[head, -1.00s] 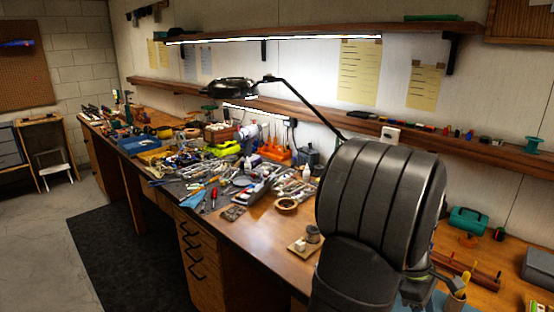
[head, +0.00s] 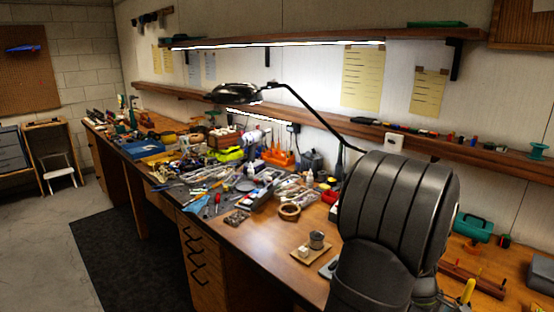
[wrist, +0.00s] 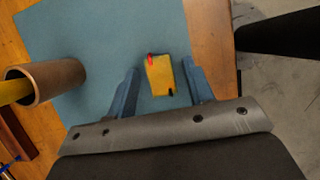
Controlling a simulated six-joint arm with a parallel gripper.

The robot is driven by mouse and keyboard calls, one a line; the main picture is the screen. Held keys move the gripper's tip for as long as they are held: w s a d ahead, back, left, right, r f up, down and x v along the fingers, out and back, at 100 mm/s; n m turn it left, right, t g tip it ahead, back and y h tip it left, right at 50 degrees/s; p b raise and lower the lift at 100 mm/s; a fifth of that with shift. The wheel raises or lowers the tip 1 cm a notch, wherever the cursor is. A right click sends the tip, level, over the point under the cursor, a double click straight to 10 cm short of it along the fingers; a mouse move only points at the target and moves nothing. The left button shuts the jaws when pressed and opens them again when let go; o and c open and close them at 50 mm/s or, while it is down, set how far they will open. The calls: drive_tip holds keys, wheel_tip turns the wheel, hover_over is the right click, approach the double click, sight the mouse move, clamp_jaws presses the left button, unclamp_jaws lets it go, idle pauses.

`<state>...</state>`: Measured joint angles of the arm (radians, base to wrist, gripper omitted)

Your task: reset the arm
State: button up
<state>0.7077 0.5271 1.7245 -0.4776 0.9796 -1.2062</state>
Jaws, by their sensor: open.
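My gripper (wrist: 162,88) shows in the wrist view with its two blue fingers apart. A small yellow block (wrist: 159,75) with a red bit and a black bit on it shows between the fingers, with space on both sides. It appears to lie on the blue-grey mat (wrist: 100,38); I cannot tell how far below the fingers it is. In the head view my dark arm fills the right foreground and hides the gripper and the block.
A brown cup (wrist: 60,80) holding something yellow is left of the gripper. In the head view, the workbench (head: 262,238) carries crowded tools, a round wooden ring (head: 289,211) and a small tray (head: 303,256). A black lamp (head: 236,93) reaches over the bench.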

drive_tip(key=r, duration=0.5)
drive_tip(key=shift+s+d, duration=0.1)
drive_tip(key=shift+s, duration=0.3)
drive_tip(key=s+d+r, duration=0.2)
drive_tip(key=s+r, duration=0.4)
drive_tip(key=s, duration=0.4)
drive_tip(key=w+a+f+n+t, duration=0.1)
drive_tip(key=w+a+n, duration=0.3)
drive_tip(key=w, duration=0.7)
drive_tip(key=w+a+n+t, duration=0.3)
drive_tip(key=w+a+n, duration=0.2)
drive_tip(key=w+n, duration=0.3)
drive_tip(key=w+a+f+n+t, duration=0.1)
drive_tip(key=w+a+n, duration=0.4)
drive_tip(key=w, duration=1)
drive_tip(key=shift+f+n+t, duration=0.3)
drive_tip(key=shift+n+t, duration=0.2)
drive_tip(key=shift+t, duration=0.2)
drive_tip(key=s+d+r+m+g, duration=0.1)
drive_tip(key=s+d+m, duration=0.2)
drive_tip(key=s+d, duration=0.2)
drive_tip(key=s+d+r+m+g+h, duration=0.1)
drive_tip(key=s+d+m, duration=0.3)
drive_tip(key=s, duration=0.8)
drive_tip(key=shift+d+r+m+g, duration=0.3)
drive_tip(key=shift+d+r, duration=0.2)
drive_tip(key=shift+d, duration=0.2)
